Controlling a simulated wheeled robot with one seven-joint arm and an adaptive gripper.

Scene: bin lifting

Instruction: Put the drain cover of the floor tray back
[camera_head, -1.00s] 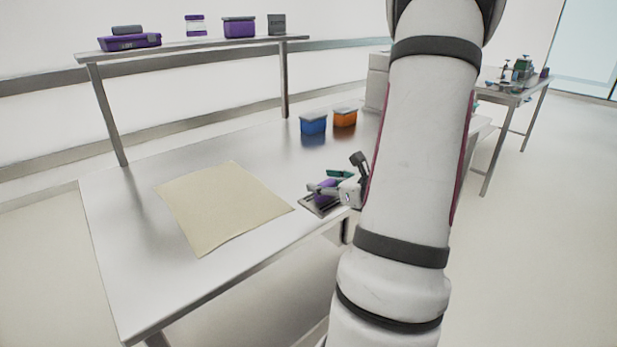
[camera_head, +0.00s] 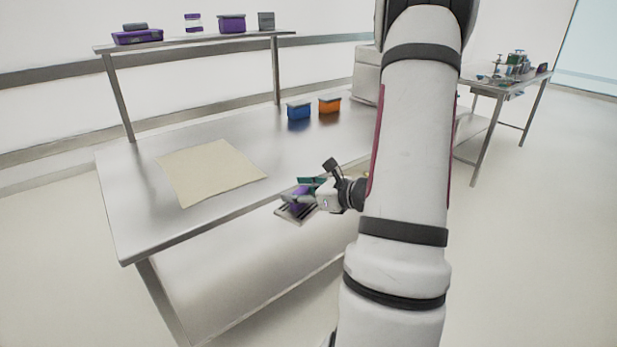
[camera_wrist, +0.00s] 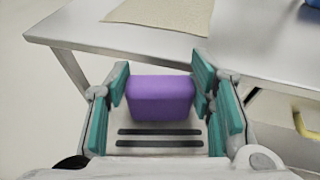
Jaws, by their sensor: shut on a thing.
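The drain cover (camera_head: 291,213) is a grey plate with dark slots and a purple block-shaped handle. My gripper (camera_head: 306,189), with teal finger pads, is shut on this handle and holds the cover in the air just off the table's front edge. In the wrist view, the purple handle (camera_wrist: 160,98) sits between the teal fingers, with the slotted plate (camera_wrist: 160,137) below it. The plate looks roughly level. I cannot make out the floor tray in either view.
The steel table (camera_head: 150,228) carries a beige mat (camera_head: 210,170), a blue bin (camera_head: 299,111) and an orange bin (camera_head: 329,105). A raised shelf (camera_head: 200,41) holds purple containers. A yellow object (camera_wrist: 306,124) shows at the wrist view's right edge. The floor in front looks open.

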